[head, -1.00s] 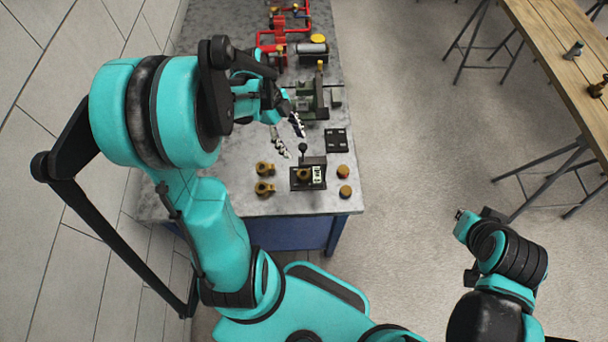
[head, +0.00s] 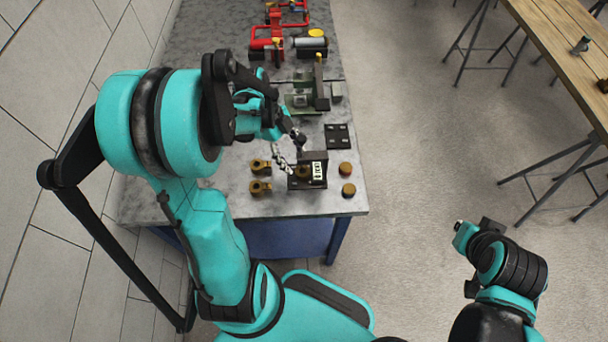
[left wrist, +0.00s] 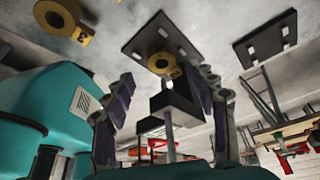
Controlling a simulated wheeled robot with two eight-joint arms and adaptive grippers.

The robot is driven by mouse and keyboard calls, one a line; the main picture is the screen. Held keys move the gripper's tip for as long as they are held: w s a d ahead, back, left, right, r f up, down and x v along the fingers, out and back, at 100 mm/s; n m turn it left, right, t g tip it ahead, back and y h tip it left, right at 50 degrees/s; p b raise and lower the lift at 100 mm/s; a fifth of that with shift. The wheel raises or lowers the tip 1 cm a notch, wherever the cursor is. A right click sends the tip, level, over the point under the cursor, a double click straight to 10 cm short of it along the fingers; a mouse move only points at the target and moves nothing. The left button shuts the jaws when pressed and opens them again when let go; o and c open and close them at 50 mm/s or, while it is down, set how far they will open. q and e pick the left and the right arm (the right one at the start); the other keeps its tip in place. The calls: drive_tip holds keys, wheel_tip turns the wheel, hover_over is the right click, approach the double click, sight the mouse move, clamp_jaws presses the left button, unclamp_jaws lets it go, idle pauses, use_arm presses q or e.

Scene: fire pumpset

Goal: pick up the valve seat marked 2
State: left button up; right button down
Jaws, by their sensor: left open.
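My left gripper (head: 290,149) is open, its fingers pointing down over the near part of the bench. In the left wrist view its fingers (left wrist: 164,108) stand apart with nothing held between them. A brass ring part (left wrist: 159,62) sits on a dark plate just beyond the fingertips; its small mark is hard to read. Another brass part (left wrist: 60,20) with a tab and a dark digit lies to the left. In the head view two brass tabbed parts (head: 260,167) (head: 259,188) lie left of the black fixture (head: 307,184). My right gripper (head: 462,234) hangs off the bench.
Two round brass pieces (head: 345,169) (head: 348,190) stand right of the fixture. A black slotted plate (head: 337,136), a green-grey vise (head: 300,100) and red pipework (head: 265,44) lie farther back. A dark block with a rod (left wrist: 168,106) shows between my fingers.

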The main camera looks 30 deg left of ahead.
sight(302, 173)
use_arm(q)
drive_tip(key=b+x, duration=0.2)
drive_tip(key=x, duration=0.3)
drive_tip(key=shift+w+f, duration=0.15)
drive_tip(key=shift+f, duration=0.3)
drive_tip(key=shift+r, duration=0.1)
clamp_jaws()
